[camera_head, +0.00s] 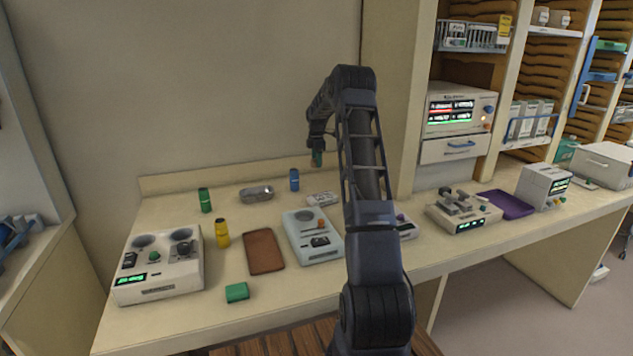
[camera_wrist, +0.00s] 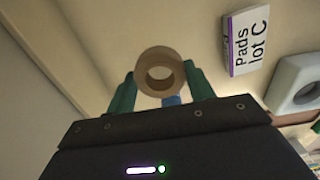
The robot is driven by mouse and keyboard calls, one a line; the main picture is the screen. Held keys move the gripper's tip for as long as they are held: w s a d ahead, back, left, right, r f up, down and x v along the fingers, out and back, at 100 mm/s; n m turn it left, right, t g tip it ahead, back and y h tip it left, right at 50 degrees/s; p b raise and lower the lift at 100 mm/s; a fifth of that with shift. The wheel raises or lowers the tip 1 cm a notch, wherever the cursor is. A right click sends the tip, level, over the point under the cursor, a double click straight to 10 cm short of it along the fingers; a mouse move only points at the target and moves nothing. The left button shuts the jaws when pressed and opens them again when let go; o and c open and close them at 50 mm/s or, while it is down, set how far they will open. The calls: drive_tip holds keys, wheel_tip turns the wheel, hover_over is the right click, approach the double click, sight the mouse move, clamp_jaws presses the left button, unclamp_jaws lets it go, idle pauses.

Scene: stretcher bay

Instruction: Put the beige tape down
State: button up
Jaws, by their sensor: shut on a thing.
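The beige tape (camera_wrist: 141,76) is a short ring with a round hole, seen in the wrist view. My gripper (camera_wrist: 160,82) is shut on it, with one green finger on each side of the ring. In the head view my gripper (camera_head: 317,158) hangs above the back of the bench. The tape cannot be made out there. A bit of blue shows behind the ring in the wrist view.
A white "Pads lot C" box (camera_wrist: 248,40) lies on the bench. A blue cylinder (camera_head: 294,180), metal dish (camera_head: 257,193), green cylinder (camera_head: 205,200), yellow bottle (camera_head: 222,234), brown tray (camera_head: 263,251) and pale device (camera_head: 312,236) stand around. Bare bench shows between them.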

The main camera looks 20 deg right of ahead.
sight(316, 186)
wheel_tip(316, 186, down, 10)
drive_tip(key=shift+f, duration=0.2)
idle(0.3)
drive_tip(key=shift+f, duration=0.1)
drive_tip(key=o, duration=1)
drive_tip(key=shift+c, duration=0.2)
